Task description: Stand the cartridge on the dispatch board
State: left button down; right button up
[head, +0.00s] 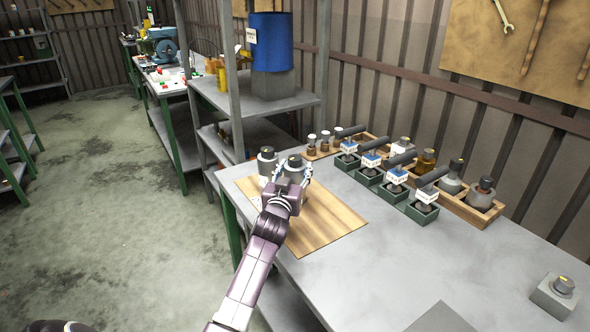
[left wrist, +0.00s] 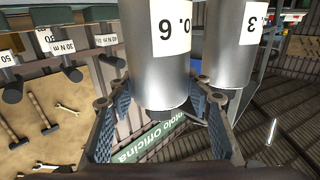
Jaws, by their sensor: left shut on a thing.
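My left gripper (head: 292,178) is shut on a grey metal cartridge with a dark cap (head: 291,162), held upright over the back part of the wooden dispatch board (head: 330,217). In the left wrist view this cartridge (left wrist: 158,65) shows a white label ending in "6", between the blue-padded fingers (left wrist: 168,112). The arm and fingers hide its base, so I cannot tell whether it touches the board. A second similar cartridge (head: 267,158) stands close by on its left; in the left wrist view it (left wrist: 232,50) has a label with a "3".
Several dark-handled tools in green holders (head: 421,212) line the table's back, before a wooden tray (head: 468,210) with bottles. A small grey block (head: 555,296) sits at the right. A blue drum (head: 271,43) stands on the shelf behind. The table's middle (head: 400,260) is clear.

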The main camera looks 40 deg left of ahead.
pick_arm(q)
jog(key=c, duration=1.4)
grip_release()
jog(key=shift+f, duration=0.1)
jog(key=o, duration=0.4)
jog(key=shift+s+d+r, duration=0.15)
jog(key=shift+s+r, duration=0.05)
jog(key=p+v, duration=0.5)
jog(key=v, duration=0.6)
jog(key=shift+s+d, duration=0.1)
jog(key=shift+s, duration=0.2)
jog(key=shift+f, duration=0.15)
